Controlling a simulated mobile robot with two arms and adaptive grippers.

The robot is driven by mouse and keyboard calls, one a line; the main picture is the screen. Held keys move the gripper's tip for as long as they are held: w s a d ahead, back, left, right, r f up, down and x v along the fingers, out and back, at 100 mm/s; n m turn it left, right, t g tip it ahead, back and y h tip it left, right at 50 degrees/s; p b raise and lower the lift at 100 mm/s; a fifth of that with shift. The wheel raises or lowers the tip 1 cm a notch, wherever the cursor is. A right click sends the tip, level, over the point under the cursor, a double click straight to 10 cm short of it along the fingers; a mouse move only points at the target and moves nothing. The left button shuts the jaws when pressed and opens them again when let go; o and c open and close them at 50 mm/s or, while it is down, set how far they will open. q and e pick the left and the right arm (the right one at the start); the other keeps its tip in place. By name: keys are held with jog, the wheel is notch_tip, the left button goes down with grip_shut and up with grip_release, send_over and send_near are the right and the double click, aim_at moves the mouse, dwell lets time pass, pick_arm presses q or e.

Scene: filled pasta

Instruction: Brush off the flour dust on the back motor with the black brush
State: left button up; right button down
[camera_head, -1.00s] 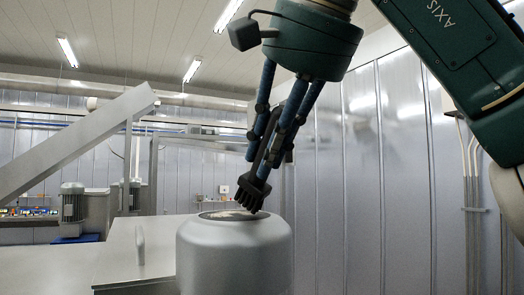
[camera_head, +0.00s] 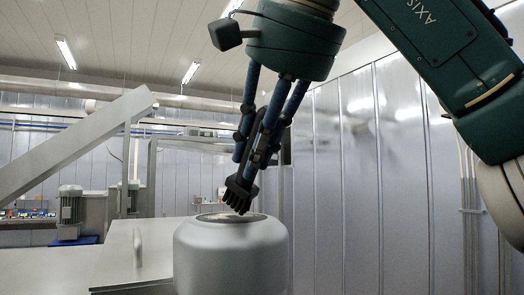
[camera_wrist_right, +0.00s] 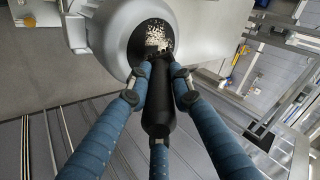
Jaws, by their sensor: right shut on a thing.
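The black brush (camera_head: 239,192) is held in my right gripper (camera_head: 256,155), whose blue fingers close around its handle. The brush tilts, with its bristles pointing down at the top of a rounded grey metal housing (camera_head: 230,262), which looks like the motor. Pale flour dust (camera_head: 228,217) lies on the dark round top of the housing. In the right wrist view the flour dust (camera_wrist_right: 154,40) shows as whitish specks around the brush end, and the black handle (camera_wrist_right: 158,105) runs between the fingers. I cannot tell whether the bristles touch the top. My left gripper is not in view.
A grey metal cover with a handle (camera_head: 137,245) lies left of the housing. A slanted metal beam (camera_head: 80,145) and a smaller grey motor (camera_head: 70,205) stand further back left. A panelled metal wall (camera_head: 350,190) is at the right.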

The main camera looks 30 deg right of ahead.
aim_at(232, 177)
jog(key=shift+w+a, duration=0.15)
jog(key=shift+w, duration=2.4)
jog(key=shift+s+a, duration=0.15)
jog(key=shift+a, duration=0.35)
jog(key=shift+s+a, duration=0.2)
jog(key=shift+s, duration=0.05)
jog(key=shift+s+d+f, duration=0.15)
jog(key=shift+s, duration=1.4)
jog(key=shift+w+a, duration=0.85)
jog(key=shift+w, duration=1)
